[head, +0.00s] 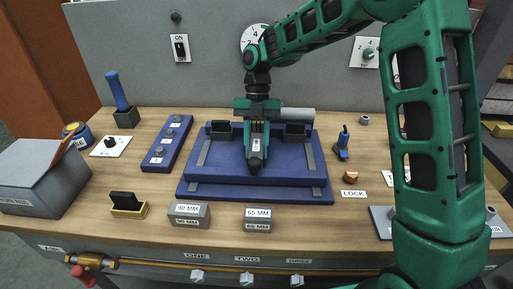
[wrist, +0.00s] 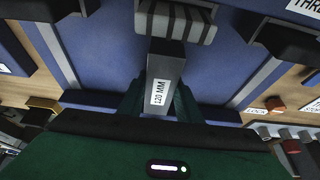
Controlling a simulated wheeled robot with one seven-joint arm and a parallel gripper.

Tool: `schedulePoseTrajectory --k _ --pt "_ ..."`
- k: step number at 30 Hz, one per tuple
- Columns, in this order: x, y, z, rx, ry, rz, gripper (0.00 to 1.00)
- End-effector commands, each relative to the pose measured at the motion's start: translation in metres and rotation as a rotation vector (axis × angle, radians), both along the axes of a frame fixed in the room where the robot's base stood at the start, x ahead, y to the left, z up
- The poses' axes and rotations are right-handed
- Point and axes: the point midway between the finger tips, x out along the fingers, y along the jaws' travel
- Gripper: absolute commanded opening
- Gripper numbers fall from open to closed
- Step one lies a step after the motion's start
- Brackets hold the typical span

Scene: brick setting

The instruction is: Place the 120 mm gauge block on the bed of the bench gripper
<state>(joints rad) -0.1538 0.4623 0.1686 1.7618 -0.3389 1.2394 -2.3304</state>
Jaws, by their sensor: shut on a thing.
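My gripper (head: 255,165) points down over the middle of the blue bench gripper (head: 205,188). It is shut on the 120 mm gauge block (wrist: 165,66), a grey bar whose white label faces the wrist camera. In the head view the block (head: 256,145) shows between my fingers, largely hidden. The bench gripper's blue bed (wrist: 110,50) lies below, between two black jaws (head: 221,131) and (head: 294,132). The block is between the jaws, apart from both. I cannot tell whether it touches the bed.
A 90 mm block (head: 189,214) and a 65 mm block (head: 257,219) stand at the table's front. A grey cylinder (head: 298,114) lies behind my gripper. A blue button strip (head: 168,142) is left, a small blue lever (head: 343,143) right. A grey box (head: 40,177) fills the left corner.

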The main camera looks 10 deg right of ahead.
Motion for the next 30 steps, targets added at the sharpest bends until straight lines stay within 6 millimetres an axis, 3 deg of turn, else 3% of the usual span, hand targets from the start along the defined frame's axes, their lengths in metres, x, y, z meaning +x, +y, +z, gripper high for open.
schedulePoseTrajectory --k 3,4,6,19,30 --pt "0.000 0.000 -0.001 0.000 0.000 0.000 0.00" --pt "0.000 0.000 -0.002 0.000 0.001 0.000 0.33" --pt "0.000 0.000 -0.001 0.000 0.000 0.000 0.50" --pt "0.003 0.000 0.006 0.001 -0.001 -0.002 0.50" --pt "0.030 -0.006 0.069 0.003 -0.004 -0.002 0.50"
